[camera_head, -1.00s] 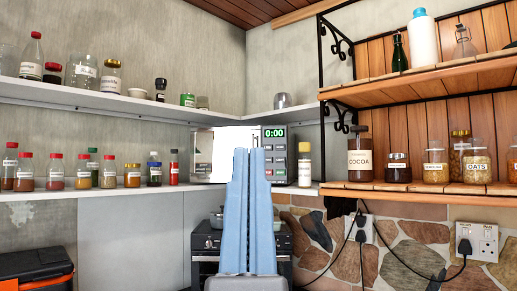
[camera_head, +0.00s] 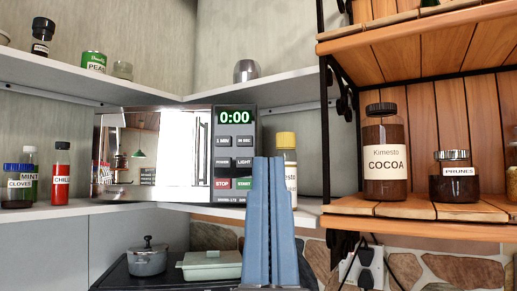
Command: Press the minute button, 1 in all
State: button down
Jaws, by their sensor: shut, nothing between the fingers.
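A microwave (camera_head: 105,135) with a mirror-like door stands on the corner shelf. Its dark control panel shows a green 0:00. Below the display, the minute button (camera_head: 222,142), labelled 1 MIN, is at the upper left of the keys, with a 30 SEC key to its right. Red STOP and green START keys sit lower down. My gripper (camera_head: 268,162) is shut and empty, its blue fingers pointing up, below and right of the minute button in the picture. The fingers overlap the view of the panel's lower right edge; I cannot tell whether they touch anything.
A yellow-capped jar (camera_head: 286,143) stands right of the microwave, partly behind my fingers. A cocoa jar (camera_head: 385,160) stands on the wooden shelf at right. Spice jars (camera_head: 60,175) stand at left. A pot (camera_head: 147,258) and a green dish (camera_head: 210,265) rest on the stove below.

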aim_at(225, 141)
jog(key=i+j+z, duration=0.15)
jog(key=i+j, duration=0.15)
jog(key=i, duration=0.2)
jog(key=i+j+z, duration=0.15)
jog(key=i+j, duration=0.2)
jog(key=i+l, duration=0.05)
jog(key=i, duration=0.05)
